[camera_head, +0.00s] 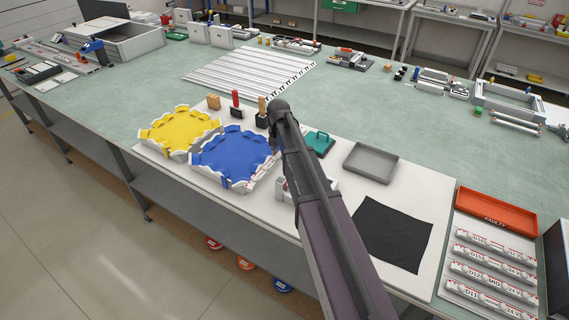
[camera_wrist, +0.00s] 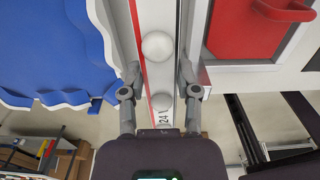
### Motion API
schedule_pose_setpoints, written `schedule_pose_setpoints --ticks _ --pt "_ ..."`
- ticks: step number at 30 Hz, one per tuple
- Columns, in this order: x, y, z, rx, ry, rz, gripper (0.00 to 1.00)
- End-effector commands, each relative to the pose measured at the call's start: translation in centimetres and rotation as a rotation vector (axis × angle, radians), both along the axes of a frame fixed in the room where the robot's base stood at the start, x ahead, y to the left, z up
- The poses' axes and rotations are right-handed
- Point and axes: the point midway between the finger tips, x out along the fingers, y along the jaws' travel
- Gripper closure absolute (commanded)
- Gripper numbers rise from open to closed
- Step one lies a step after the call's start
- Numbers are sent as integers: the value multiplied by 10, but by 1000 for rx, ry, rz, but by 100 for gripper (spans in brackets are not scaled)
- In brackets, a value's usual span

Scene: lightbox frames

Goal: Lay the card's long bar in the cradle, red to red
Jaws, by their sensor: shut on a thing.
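My gripper (camera_wrist: 158,76) is shut on a white bar (camera_wrist: 170,75) in the wrist view. The bar has round white domes, a red line along its left side and a "24" marking near my palm. Its far end runs out of the top of the picture. A white frame with a red handled block (camera_wrist: 245,30) lies close to the bar's right; I cannot tell whether this is the cradle. In the head view my arm hides most of the gripper and bar, right of the blue tray. I cannot make out the card.
The scalloped blue tray (camera_head: 232,147) is close left of the bar, with a yellow tray (camera_head: 180,129) beyond. A grey tray (camera_head: 370,164), black cloth (camera_head: 394,235) and orange FAULTY tray (camera_head: 495,214) lie to the right. Similar bars (camera_head: 485,271) lie at lower right. The bench's front edge is near.

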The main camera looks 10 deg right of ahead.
Motion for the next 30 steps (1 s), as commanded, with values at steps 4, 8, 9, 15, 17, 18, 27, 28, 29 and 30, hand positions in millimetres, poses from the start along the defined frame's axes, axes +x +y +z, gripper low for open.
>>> schedule_pose_setpoints --ticks 4,8,9,15,17,18,27,28,29,30 --pt "0 0 -11 0 0 0 100" --pt "0 0 -12 0 0 0 100" --pt "0 0 -12 0 0 0 100" --pt "0 -3 -11 0 0 -4 100" --pt "0 -4 -11 0 0 -5 100" --pt "0 -4 -12 0 0 -6 100" --pt "0 -5 -30 0 0 -7 100" --pt "0 -5 -33 0 0 -7 100" --pt "0 -5 -36 0 0 -7 100" --pt "0 -5 -40 0 0 -7 100"
